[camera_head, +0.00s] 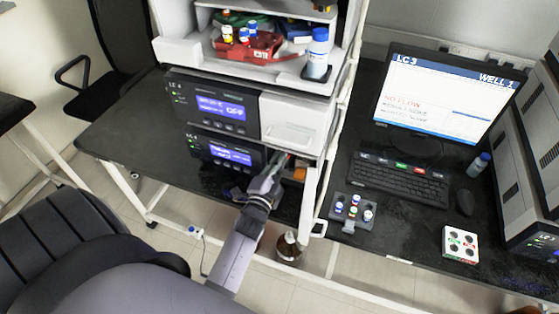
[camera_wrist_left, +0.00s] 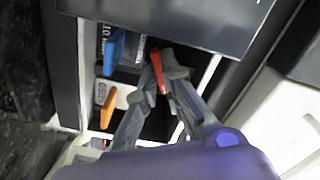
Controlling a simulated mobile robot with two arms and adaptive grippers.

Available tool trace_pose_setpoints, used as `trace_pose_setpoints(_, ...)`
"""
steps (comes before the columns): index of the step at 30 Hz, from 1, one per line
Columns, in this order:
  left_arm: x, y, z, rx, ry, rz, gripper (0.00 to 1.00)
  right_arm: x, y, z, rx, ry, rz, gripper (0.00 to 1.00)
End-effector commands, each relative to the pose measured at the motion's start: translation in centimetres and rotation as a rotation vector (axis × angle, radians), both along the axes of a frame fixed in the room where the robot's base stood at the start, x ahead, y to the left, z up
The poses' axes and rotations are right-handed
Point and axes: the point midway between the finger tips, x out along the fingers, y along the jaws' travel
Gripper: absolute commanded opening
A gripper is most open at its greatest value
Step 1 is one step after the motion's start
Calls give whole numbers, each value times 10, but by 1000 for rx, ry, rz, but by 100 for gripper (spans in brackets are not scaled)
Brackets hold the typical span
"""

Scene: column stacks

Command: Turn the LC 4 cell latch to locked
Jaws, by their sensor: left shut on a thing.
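My left gripper (camera_head: 279,160) reaches into the open bay at the right of the lower instrument in the stack. In the left wrist view its fingers (camera_wrist_left: 163,62) are closed around a red lever (camera_wrist_left: 158,76), which stands slightly tilted. A blue lever (camera_wrist_left: 115,52) and an orange lever (camera_wrist_left: 109,110) sit to its left, apart from the fingers. Which lever is the cell latch cannot be read from labels, and its base is hidden by the fingers. In the head view an orange part (camera_head: 300,174) shows beside the gripper. My right gripper is in neither view.
The upper instrument (camera_head: 215,105) shows a blue display reading OFF; the lower instrument (camera_head: 228,152) has a lit display too. A monitor (camera_head: 445,93) reads LC 3, WELL 1, NO FLOW. A keyboard (camera_head: 400,180), vial rack (camera_head: 352,212) and brown bottle (camera_head: 289,246) are to the right and below.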

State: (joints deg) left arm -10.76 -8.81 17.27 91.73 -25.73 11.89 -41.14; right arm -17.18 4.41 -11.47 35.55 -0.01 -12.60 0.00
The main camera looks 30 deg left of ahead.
Motion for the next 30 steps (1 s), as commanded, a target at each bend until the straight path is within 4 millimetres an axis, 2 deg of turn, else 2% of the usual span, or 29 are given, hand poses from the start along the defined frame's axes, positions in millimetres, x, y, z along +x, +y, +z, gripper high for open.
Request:
trace_pose_setpoints(18,0,-1,1,-572,-136,-1,0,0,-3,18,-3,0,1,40)
trace_pose_setpoints(30,0,0,0,-888,-213,-1,0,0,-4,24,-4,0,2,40)
